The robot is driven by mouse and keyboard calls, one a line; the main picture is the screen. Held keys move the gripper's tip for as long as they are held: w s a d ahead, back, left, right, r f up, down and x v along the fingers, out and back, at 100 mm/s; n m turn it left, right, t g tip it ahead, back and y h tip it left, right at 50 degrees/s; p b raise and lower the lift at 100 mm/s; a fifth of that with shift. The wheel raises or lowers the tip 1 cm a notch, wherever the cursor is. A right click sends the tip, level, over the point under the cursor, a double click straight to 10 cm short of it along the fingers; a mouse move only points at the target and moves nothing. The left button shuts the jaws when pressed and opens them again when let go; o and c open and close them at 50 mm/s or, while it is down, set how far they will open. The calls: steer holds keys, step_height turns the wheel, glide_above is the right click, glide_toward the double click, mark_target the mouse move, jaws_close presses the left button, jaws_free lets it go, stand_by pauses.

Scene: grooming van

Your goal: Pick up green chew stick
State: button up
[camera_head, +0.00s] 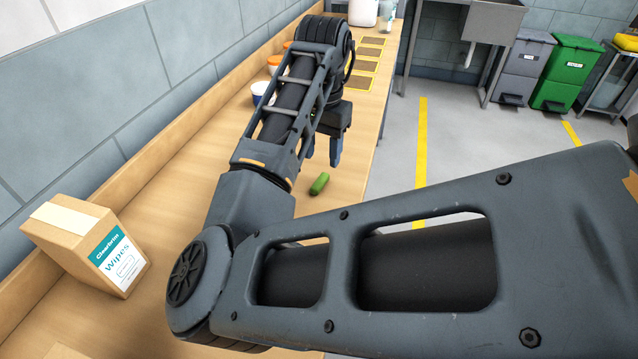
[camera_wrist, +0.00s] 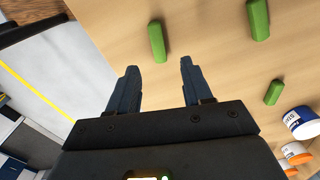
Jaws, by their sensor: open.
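Three green chew sticks lie apart on the wooden counter in the wrist view: a near one (camera_wrist: 157,42) just beyond my fingertips, one at the top right (camera_wrist: 259,20), and a smaller-looking one at the right (camera_wrist: 273,92). In the head view only one green stick (camera_head: 319,184) shows, on the counter just in front of my gripper (camera_head: 322,160); my arm may hide the others. My gripper is open and empty, its two fingers (camera_wrist: 158,66) pointing toward the near stick without visibly touching it.
A wipes box (camera_head: 90,245) stands at the left of the counter (camera_head: 165,215) against the wall. A blue-and-white tub (camera_head: 262,92) and orange-banded tubs stand beyond my arm. Yellowish square mats (camera_head: 361,67) lie farther back. The counter's open edge is at right, above the floor.

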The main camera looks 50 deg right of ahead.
mark_target(322, 178)
steer(key=shift+f+p, duration=0.45)
steer(key=shift+f, duration=2.6)
steer(key=shift+s, duration=0.1)
jaws_close()
